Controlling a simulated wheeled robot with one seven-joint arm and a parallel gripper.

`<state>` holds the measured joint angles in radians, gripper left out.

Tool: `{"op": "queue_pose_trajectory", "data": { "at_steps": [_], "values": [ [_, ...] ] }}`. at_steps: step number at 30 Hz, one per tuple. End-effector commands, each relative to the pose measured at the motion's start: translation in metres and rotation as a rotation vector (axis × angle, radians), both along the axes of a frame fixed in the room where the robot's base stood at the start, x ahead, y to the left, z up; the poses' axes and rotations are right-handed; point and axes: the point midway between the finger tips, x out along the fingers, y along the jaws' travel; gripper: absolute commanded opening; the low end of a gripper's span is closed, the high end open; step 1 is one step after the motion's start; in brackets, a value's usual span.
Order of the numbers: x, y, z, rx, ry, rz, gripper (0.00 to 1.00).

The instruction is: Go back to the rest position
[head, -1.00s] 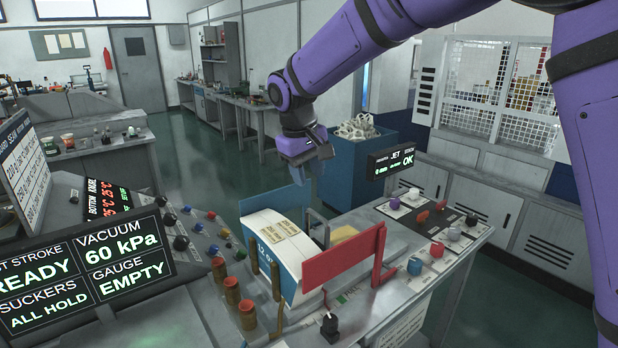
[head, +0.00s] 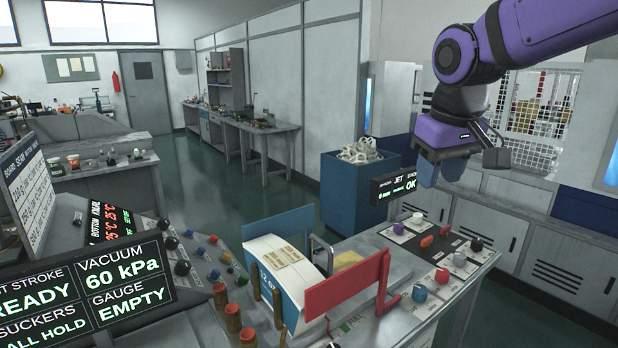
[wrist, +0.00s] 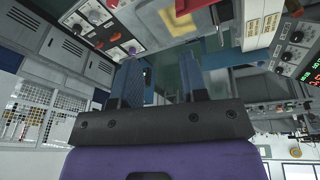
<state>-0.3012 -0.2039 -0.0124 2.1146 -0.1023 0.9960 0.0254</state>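My gripper (head: 441,176) hangs from the purple arm at the upper right of the head view, above and behind the right part of the machine bench. Its two bluish fingers also show in the wrist view (wrist: 160,78). They stand apart with nothing between them, so the gripper is open and empty. It touches nothing that I can see.
A white and blue carton stack (head: 283,262) stands between a blue plate and a red guard (head: 345,285) on the bench. A small jet display (head: 396,186) is near below my gripper. A blue bin (head: 350,193) of pale rings stands behind. Cabinets line the right.

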Motion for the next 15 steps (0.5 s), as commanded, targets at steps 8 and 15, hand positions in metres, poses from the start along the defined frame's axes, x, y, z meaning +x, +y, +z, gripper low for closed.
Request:
{"op": "queue_pose_trajectory", "data": {
  "at_steps": [8, 15],
  "values": [
    [-0.082, -0.057, 0.004, 0.062, -0.089, -0.129, 0.40],
    [-0.145, -0.085, -0.012, 0.104, -0.165, -0.229, 0.40]
  ]
}}
